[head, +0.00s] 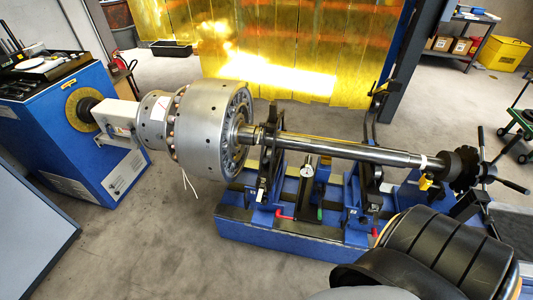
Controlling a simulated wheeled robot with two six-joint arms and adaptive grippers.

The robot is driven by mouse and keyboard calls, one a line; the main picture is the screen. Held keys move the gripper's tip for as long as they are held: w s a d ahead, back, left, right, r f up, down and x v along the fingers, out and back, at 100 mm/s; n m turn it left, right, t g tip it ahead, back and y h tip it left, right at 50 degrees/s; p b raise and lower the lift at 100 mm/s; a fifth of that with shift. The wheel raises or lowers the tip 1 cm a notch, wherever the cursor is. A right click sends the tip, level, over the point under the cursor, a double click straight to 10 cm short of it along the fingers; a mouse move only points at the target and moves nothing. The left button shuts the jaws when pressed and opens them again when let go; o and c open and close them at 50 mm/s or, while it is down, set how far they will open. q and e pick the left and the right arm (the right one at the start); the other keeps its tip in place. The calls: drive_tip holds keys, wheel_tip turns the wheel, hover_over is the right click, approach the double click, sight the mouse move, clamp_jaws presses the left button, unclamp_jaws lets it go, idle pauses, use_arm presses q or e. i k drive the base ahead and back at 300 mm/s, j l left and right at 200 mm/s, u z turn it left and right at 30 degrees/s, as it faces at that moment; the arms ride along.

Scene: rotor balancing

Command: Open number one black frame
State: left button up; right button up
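A silver rotor lies horizontally across a blue balancing machine, its large drum (210,130) at left and its long polished shaft (345,150) running right. Two black frames stand around the shaft on blue supports. The left black frame (268,165) is close to the drum. The right black frame (368,175) is nearer the shaft's far end, and a black arm (374,112) rises above the shaft there. I cannot tell which frame is number one, or whether either is latched. Neither of my grippers is in view.
The blue base (290,238) carries a dial gauge (307,171) and red and green handles. A blue drive cabinet (95,125) stands at left. A black ribbed form (440,255) fills the lower right. Yellow curtains (300,50) hang behind.

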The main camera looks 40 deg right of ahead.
sight(269, 128)
drive_tip(key=l+z, duration=0.15)
drive_tip(key=z, duration=0.9)
drive_tip(key=i+j, duration=0.05)
